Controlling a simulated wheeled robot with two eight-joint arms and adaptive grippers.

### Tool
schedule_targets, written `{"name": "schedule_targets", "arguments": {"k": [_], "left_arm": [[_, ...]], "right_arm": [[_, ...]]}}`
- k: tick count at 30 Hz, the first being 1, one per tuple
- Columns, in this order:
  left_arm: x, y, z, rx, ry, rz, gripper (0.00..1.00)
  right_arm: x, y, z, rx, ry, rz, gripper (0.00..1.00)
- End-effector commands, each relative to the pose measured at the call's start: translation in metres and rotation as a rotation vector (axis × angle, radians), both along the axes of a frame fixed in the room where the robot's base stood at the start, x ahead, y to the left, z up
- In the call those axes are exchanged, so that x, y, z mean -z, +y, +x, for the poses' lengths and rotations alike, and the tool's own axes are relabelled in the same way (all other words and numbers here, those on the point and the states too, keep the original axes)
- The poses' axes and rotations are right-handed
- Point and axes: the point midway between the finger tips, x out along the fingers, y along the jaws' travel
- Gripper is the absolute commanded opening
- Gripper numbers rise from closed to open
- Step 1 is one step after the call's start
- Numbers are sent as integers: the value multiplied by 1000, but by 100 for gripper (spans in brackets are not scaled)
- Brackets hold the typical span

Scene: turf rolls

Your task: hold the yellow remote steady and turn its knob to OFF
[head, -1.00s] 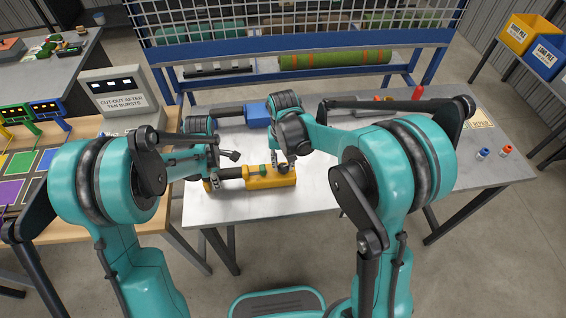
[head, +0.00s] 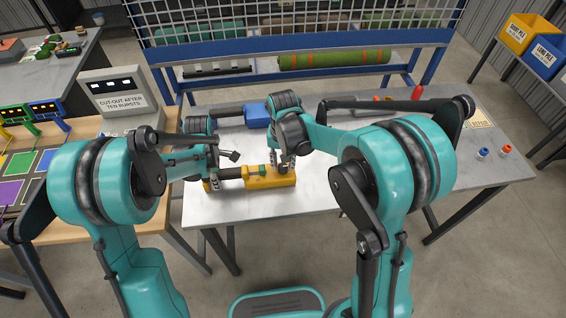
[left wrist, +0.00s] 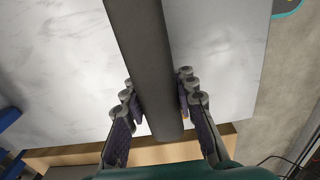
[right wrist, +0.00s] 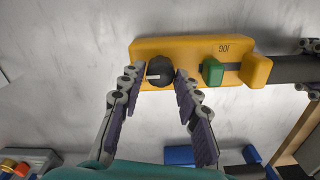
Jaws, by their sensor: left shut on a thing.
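The yellow remote (head: 283,181) lies on the grey table, its dark handle (head: 232,173) towards the left. My left gripper (head: 213,183) is shut on the handle, which runs between its fingers in the left wrist view (left wrist: 152,70). In the right wrist view the remote's yellow body (right wrist: 200,46) carries a round black knob (right wrist: 160,71) with a white pointer line towards the picture's left. A label beside the green button (right wrist: 212,72) looks like JOG upside down. My right gripper (right wrist: 159,76) is open, a finger on each side of the knob, with small gaps showing.
A blue tool with a dark handle (head: 257,114) lies behind the remote. Blue and orange small items (head: 483,153) stand at the table's right. A blue rack with a green roll (head: 335,59) stands behind. The table's front right is fairly clear.

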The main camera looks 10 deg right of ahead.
Motion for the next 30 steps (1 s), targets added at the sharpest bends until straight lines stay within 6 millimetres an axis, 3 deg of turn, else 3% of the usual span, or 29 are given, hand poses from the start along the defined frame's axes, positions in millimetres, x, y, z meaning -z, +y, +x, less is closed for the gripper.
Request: {"name": "schedule_targets", "arguments": {"k": [13,24,30], "left_arm": [[0,0,0,0,-1,0,0],[0,0,0,0,-1,0,0],[0,0,0,0,-1,0,0]], "right_arm": [[-7,0,0,-1,0,0,49],[-82,0,-1,-1,0,0,49],[-111,0,-1,-1,0,0,49]]}}
